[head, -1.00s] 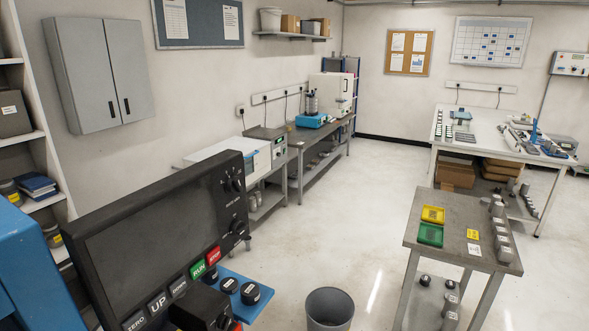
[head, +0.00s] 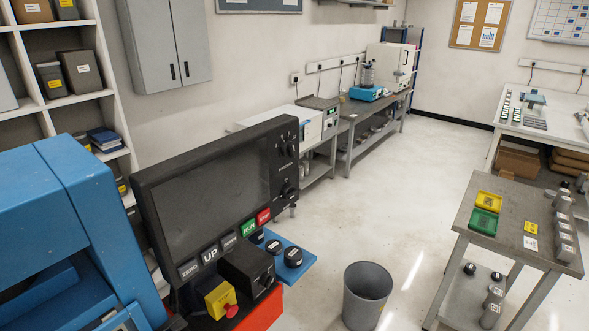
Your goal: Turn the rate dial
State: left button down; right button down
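A black control console (head: 215,195) with a dark screen stands at the left of the head view, angled toward the right. Under the screen are ZERO, UP, green RUN (head: 249,227) and red STOP (head: 263,216) buttons. A black box with a knob (head: 265,283) sits below. Neither of my grippers is in view.
A blue machine (head: 70,220) fills the left edge beside the console. A yellow box with a red button (head: 220,300) is below it. A blue tray (head: 300,262) holds black round weights. A grey bin (head: 367,295) stands on open floor; a metal cart (head: 510,240) stands right.

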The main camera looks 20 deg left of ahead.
aim_at(286, 150)
jog(key=i+l+u, duration=0.1)
jog(key=i+u, duration=0.3)
jog(key=i+l+u, duration=0.2)
jog(key=u, duration=0.2)
jog(key=i+l+u, duration=0.55)
jog(key=u, duration=0.25)
jog(key=l, duration=0.1)
